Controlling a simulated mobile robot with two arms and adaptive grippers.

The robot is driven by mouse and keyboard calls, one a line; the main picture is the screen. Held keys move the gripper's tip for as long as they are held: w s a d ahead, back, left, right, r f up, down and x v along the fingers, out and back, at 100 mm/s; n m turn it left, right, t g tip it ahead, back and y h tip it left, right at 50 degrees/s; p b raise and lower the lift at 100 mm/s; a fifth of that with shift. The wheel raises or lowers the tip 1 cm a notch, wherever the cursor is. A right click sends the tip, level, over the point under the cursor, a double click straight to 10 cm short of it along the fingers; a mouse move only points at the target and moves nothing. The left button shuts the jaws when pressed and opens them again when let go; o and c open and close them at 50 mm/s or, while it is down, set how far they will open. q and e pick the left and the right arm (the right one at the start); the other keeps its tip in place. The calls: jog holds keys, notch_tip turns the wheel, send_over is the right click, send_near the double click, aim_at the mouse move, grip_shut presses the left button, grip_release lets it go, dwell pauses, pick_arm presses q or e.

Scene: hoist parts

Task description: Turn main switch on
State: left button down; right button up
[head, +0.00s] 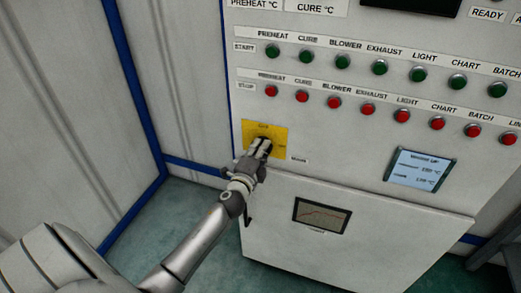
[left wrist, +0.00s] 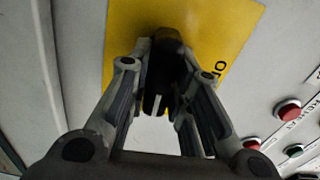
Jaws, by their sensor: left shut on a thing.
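The main switch is a dark rotary knob (left wrist: 167,62) on a yellow plate (head: 279,133) at the lower left of the grey control panel. In the head view the knob is mostly hidden by my gripper. My left gripper (head: 264,145) reaches the plate from below. In the left wrist view its two fingers (left wrist: 163,95) stand on either side of the knob and are shut on it. The yellow plate (left wrist: 225,25) carries lettering that reads like "ON" to the right of the knob. My right gripper is not in view.
Rows of green buttons (head: 343,62) and red buttons (head: 334,102) lie above and right of the switch. A small display (head: 420,169) is at the right. A chart window (head: 322,215) sits in the lower cabinet. A wall with blue trim (head: 137,88) stands close on the left.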

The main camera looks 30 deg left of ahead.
pick_arm(q)
jog(key=shift+m, duration=0.5)
jog(key=c, duration=1.3)
grip_release()
jog(key=v, duration=1.2)
jog(key=shift+d, duration=0.1)
